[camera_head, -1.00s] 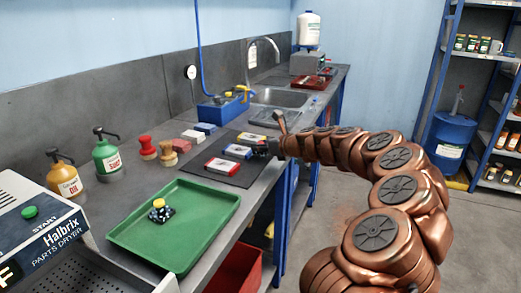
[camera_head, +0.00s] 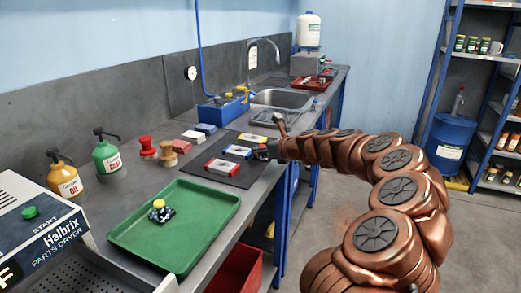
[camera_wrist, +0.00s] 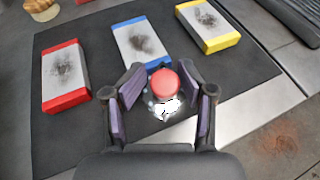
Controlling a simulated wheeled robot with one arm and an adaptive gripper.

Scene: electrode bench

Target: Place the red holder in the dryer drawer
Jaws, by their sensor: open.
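A small piece with a round red knob (camera_wrist: 165,84) on a dark and white base stands at the mat's edge in the wrist view. My gripper (camera_wrist: 162,90) is open, with a purple-padded finger on either side of this knob. A grey block with red ends (camera_wrist: 65,77) lies on the black mat to the left, apart from my fingers; it also shows in the head view (camera_head: 222,167). The dryer (camera_head: 40,228) is at the lower left of the head view, with its perforated drawer (camera_head: 90,278) out. In the head view my gripper (camera_head: 264,153) hides most of the red-knobbed piece.
Blue-ended (camera_wrist: 142,42) and yellow-ended (camera_wrist: 209,24) blocks lie on the mat (camera_wrist: 60,125). A green tray (camera_head: 205,215) with a yellow-knobbed piece (camera_head: 160,210) lies between mat and dryer. Oil (camera_head: 66,181) and soap (camera_head: 107,157) bottles stand behind.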

